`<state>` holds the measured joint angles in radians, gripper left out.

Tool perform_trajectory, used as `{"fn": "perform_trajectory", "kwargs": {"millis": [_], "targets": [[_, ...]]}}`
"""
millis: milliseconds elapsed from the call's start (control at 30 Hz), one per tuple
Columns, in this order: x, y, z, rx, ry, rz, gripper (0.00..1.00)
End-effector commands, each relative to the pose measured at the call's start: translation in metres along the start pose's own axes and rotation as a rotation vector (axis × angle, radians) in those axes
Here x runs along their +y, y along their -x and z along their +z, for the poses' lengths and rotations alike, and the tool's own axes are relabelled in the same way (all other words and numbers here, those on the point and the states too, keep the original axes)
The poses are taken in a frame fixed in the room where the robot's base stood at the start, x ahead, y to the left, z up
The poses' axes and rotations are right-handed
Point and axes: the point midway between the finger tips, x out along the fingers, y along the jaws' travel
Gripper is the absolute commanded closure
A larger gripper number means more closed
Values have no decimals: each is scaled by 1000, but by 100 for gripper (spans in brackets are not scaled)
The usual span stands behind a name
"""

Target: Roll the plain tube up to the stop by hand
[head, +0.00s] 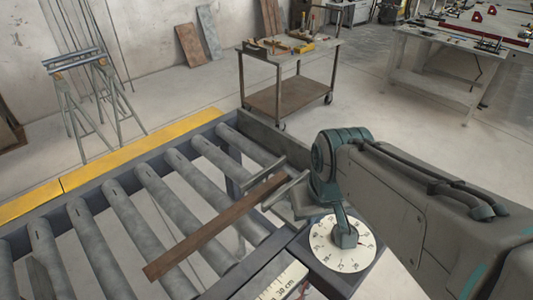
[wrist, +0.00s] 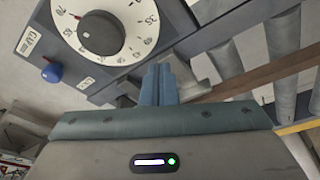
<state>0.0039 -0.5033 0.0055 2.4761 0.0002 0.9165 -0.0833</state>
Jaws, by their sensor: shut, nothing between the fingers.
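A long brown bar (head: 215,228), which looks like the tube, lies slantwise across the grey rollers. Part of it also shows at the right of the wrist view (wrist: 262,76). A grey metal plate (head: 290,192) stands by its far end and may be the stop. Whether they touch I cannot tell. My gripper (wrist: 160,72) is shut and empty, its fingers beside the white dial (wrist: 60,42) in the wrist view. In the head view my gripper (head: 342,222) appears over the dial (head: 325,250), apart from the brown bar.
Several grey rollers (head: 130,222) run between dark rails, with a yellow strip (head: 125,152) along the far side. A scale marked in cm (head: 285,284) lies by the dial. A blue knob (wrist: 51,73) sits on the panel. A cart (head: 290,98) and bench (head: 450,75) stand behind, with clear floor between.

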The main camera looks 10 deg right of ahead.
Motion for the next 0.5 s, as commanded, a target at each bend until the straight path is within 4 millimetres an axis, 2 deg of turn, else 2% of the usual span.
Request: {"fn": "perform_trajectory", "kwargs": {"millis": [167, 500], "targets": [[7, 6, -34, -38, 273, 3, 100], [19, 10, -118, -120, 1011, -56, 100]]}}
